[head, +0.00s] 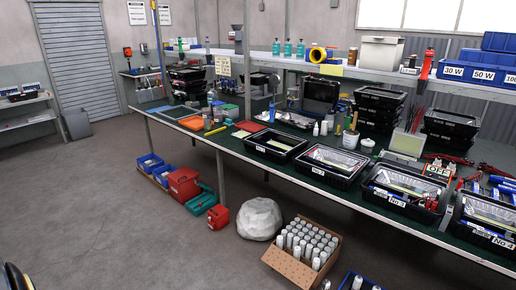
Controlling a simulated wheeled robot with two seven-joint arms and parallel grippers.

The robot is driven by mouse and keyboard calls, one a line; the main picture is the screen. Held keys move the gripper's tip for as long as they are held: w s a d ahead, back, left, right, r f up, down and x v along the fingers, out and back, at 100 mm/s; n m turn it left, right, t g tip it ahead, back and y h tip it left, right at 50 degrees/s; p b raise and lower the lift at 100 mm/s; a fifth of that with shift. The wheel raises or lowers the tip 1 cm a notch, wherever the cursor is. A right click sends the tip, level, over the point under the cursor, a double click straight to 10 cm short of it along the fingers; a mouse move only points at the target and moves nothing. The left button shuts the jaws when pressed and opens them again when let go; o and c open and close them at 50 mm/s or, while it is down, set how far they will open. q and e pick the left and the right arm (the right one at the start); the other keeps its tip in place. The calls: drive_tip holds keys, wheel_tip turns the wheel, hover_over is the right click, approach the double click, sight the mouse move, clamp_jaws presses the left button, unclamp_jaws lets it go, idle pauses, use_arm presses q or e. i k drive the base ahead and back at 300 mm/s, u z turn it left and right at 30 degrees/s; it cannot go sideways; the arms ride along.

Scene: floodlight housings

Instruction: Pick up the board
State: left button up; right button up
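I cannot tell for sure which thing is the board. A pale square panel (407,143) stands tilted on the workbench at the right, behind the open black housings. Black floodlight housings stand along the front edge: one with a mostly dark inside (274,145), one with clear wrapped contents (331,165), and one labelled No 3 (403,190). Small parts inside them are too small to tell. Neither gripper is in view.
The long dark workbench (310,190) runs from upper left to lower right, with a shelf above. A carton of white cans (301,252), a pale rock-like lump (259,219) and red and teal toolboxes (184,184) stand on the floor. The floor (110,215) at left is clear.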

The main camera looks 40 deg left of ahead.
sight(288, 147)
drive_tip(key=u, duration=0.25)
drive_tip(key=k, duration=0.4)
drive_tip(key=u, duration=1.2)
drive_tip(key=i, duration=1.5)
drive_tip(key=z, duration=0.65)
